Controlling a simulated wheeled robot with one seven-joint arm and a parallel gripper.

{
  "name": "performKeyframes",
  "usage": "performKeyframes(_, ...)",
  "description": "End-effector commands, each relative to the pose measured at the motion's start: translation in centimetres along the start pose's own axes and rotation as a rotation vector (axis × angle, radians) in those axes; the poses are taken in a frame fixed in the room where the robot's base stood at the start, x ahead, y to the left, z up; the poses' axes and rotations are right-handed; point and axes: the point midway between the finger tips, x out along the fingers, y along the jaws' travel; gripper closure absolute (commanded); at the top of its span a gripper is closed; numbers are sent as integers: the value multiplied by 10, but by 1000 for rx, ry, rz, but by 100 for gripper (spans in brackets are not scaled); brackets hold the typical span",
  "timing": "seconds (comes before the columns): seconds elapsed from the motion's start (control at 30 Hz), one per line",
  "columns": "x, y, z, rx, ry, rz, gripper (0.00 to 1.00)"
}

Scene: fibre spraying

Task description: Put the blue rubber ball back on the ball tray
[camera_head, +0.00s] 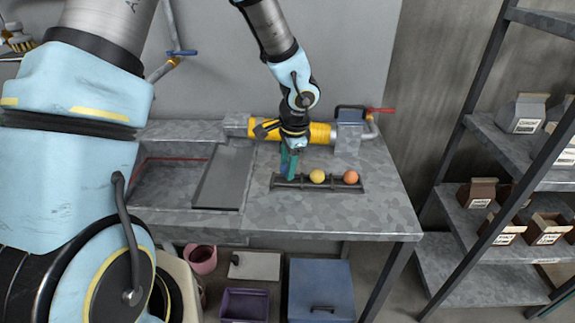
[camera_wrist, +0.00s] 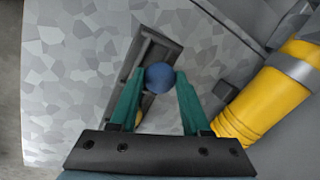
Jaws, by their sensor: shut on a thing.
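The ball tray (camera_head: 333,187) is a dark narrow rack on the grey worktop. A yellow ball (camera_head: 317,176) and an orange ball (camera_head: 351,177) sit on it at its middle and right. My gripper (camera_head: 288,172) points down over the tray's left end. In the wrist view its green fingers (camera_wrist: 158,82) are shut on the blue rubber ball (camera_wrist: 159,77), which is in line with the end of the tray (camera_wrist: 150,50). I cannot tell whether the ball touches the tray. The fingers hide the ball in the head view.
A yellow cylinder (camera_head: 318,133) with a red-handled valve (camera_head: 381,110) lies behind the tray; it is close to my gripper on the right in the wrist view (camera_wrist: 262,105). A sink (camera_head: 165,185) is at left. The worktop front is clear.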

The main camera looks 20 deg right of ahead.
Motion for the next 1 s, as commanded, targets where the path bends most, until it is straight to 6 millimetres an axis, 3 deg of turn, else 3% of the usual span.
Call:
performKeyframes(0.43,9,1,0,0,0,-1,100)
performKeyframes(0.47,8,1,0,-1,0,-1,51)
performKeyframes(0.7,7,1,0,0,0,-1,24)
performKeyframes(1.0,5,1,0,0,0,-1,23)
